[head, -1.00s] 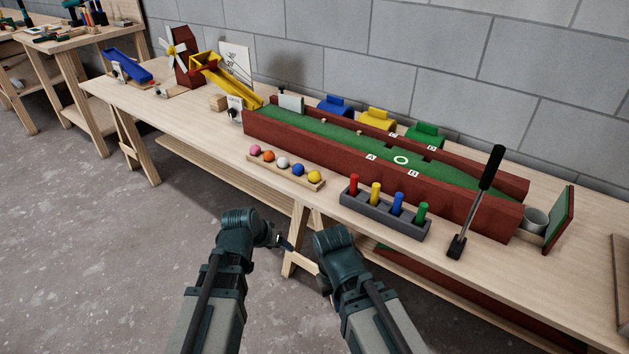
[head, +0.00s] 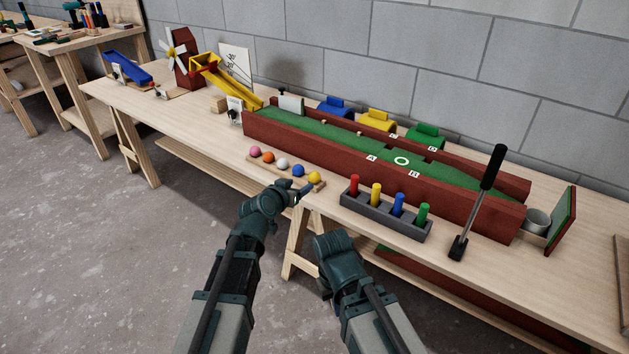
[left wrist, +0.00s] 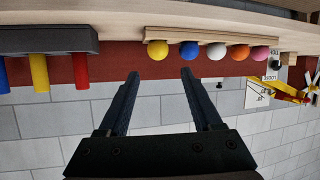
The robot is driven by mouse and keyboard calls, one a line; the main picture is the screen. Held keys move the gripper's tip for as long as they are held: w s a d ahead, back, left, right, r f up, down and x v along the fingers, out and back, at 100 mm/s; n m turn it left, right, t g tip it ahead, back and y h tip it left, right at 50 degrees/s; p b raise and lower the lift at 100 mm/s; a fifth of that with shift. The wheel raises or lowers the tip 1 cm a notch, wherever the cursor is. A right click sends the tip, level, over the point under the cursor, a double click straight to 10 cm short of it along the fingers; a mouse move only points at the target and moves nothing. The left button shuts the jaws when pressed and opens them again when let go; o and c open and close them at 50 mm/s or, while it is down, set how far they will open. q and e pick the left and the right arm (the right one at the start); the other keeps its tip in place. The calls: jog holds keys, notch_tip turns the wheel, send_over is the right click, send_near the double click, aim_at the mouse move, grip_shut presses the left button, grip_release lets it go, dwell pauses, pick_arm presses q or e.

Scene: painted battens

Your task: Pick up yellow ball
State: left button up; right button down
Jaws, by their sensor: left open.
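The yellow ball (head: 315,177) sits at the right end of a wooden ball rack, beside a blue ball (head: 298,170). In the left wrist view the yellow ball (left wrist: 158,49) shows beyond the fingertips, roughly in line with the gap between them, with the blue ball (left wrist: 189,49) near the other finger. My left gripper (head: 308,189) is just in front of the rack near the yellow ball; its open fingers (left wrist: 160,73) hold nothing. My right arm (head: 340,257) is low in front of the bench; its fingers are hidden.
The rack (left wrist: 208,36) also holds white, orange and pink balls. A grey holder (head: 385,215) with coloured pegs stands to the right. Behind is a red-walled green lane (head: 345,141). A black-handled putter (head: 478,200) leans farther right.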

aim_at(312, 178)
pick_arm(q)
jog(key=b+x, duration=0.1)
jog(key=x, duration=0.5)
jog(key=shift+s+b, duration=0.1)
jog(key=shift+b, duration=0.25)
jog(key=shift+d+b+x, duration=0.2)
jog(key=shift+b+x, duration=0.9)
jog(key=shift+x, duration=1.6)
jog(key=shift+s, duration=0.25)
jog(key=shift+f, duration=0.1)
grip_shut()
